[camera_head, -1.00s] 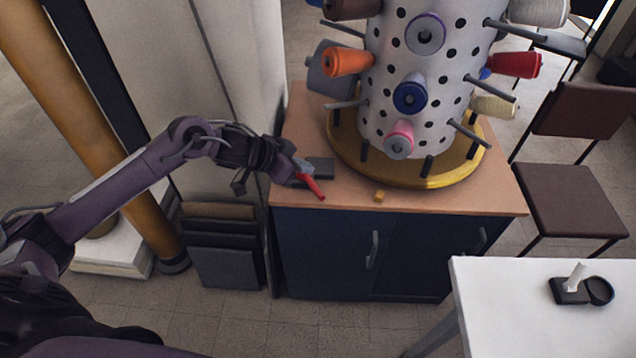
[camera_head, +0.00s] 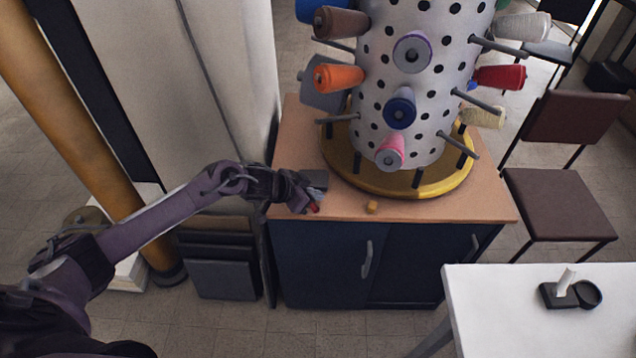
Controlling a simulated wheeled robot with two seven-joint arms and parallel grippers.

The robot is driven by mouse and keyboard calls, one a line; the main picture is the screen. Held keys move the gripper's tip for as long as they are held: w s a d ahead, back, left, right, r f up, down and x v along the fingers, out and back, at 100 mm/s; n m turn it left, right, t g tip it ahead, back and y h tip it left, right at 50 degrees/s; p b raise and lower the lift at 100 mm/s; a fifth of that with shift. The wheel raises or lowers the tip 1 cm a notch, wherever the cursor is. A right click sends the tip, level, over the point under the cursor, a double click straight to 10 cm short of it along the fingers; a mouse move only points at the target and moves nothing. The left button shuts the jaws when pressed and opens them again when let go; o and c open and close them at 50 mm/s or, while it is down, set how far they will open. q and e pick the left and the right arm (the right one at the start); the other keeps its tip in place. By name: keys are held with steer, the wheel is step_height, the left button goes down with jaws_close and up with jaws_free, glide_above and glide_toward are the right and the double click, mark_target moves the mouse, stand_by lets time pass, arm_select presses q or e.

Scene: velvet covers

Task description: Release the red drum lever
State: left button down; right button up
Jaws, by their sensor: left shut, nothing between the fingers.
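A grey block (camera_head: 316,179) at the lever's base is partly covered by the gripper. The white perforated drum (camera_head: 425,130) stands upright on a round yellow base (camera_head: 400,188) to the right. My right gripper is not in view.
Several thread spools, such as an orange one (camera_head: 338,78), stick out from the drum on pegs. A yellow pillar (camera_head: 75,130) is at left.

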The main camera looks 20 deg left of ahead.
arm_select(q)
steer(key=shift+s+a+f, duration=0.15)
steer(key=shift+s+a, duration=0.05)
steer(key=shift+s, duration=0.1)
steer(key=shift+w+f, duration=0.1)
